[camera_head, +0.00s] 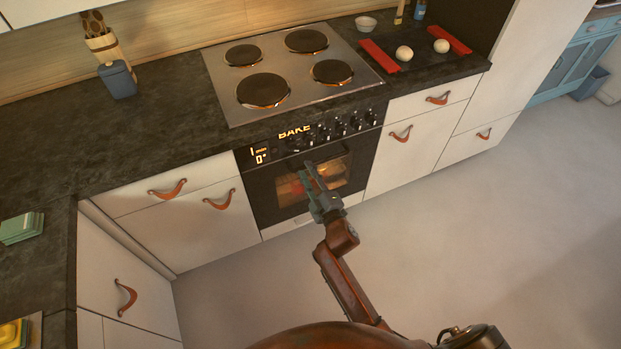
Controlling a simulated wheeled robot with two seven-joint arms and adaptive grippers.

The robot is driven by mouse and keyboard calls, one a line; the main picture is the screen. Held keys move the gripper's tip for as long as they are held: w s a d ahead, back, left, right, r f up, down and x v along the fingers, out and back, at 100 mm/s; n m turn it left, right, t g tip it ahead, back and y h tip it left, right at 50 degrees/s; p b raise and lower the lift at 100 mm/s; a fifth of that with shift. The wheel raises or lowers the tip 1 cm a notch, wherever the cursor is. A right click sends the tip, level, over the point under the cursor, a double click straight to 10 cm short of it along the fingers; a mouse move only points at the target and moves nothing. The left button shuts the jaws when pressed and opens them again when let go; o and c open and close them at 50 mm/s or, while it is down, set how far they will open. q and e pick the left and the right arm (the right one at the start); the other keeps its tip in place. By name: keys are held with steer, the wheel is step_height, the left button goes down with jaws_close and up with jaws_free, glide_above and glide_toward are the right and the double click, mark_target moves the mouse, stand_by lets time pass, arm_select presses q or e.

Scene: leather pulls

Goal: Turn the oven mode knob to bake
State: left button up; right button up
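The oven (262,192) is built in under the cooktop, its door shut and its window lit. A row of several small dark knobs (340,127) runs along its black control panel. The word BAKE (294,132) glows orange above the knobs at the left. A display (260,154) at the panel's left end reads 1 min and 0°. Which knob sets the mode, and where each pointer stands, is too small to tell. My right gripper (306,168) is in front of the oven door, just below the knobs in the picture. Its finger gap is unclear. My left gripper is out of view.
The cooktop (225,83) has several dark burners with nothing on them. Red strips (378,57), two pale round items (404,53) and a small bowl (366,23) lie to its right. Drawers with leather pulls (219,200) flank the oven. The floor at right is clear.

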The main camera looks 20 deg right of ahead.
steer(key=shift+s, duration=1.5)
steer(key=s+d+f+m+g+p, duration=0.1)
steer(key=s+f+g+p, duration=0.15)
steer(key=f, duration=0.75)
steer(key=s+d+f+m+g+p, duration=0.1)
steer(key=s+f+g, duration=0.15)
steer(key=f, duration=0.75)
steer(key=s+d+f+m+g+p, duration=0.2)
steer(key=s+f+m+g+p, duration=0.15)
steer(key=s+f, duration=1.35)
steer(key=s+d+f+m+g+p, duration=0.1)
steer(key=s+d+f+g, duration=0.1)
steer(key=s+f, duration=0.6)
steer(key=s+d+f+m+g+p, duration=0.1)
steer(key=s+d+f+m+g, duration=0.2)
steer(key=s, duration=1)
arm_select(q)
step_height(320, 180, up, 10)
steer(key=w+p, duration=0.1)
steer(key=p, duration=0.1)
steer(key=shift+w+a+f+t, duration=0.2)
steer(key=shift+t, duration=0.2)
arm_select(e)
steer(key=s+f+g, duration=0.2)
steer(key=s, duration=1)
steer(key=s+d+f+m+g, duration=0.1)
steer(key=s+f+g, duration=0.1)
steer(key=s, duration=1)
steer(key=shift+s+d+f+h, duration=0.15)
steer(key=shift+f+h, duration=0.25)
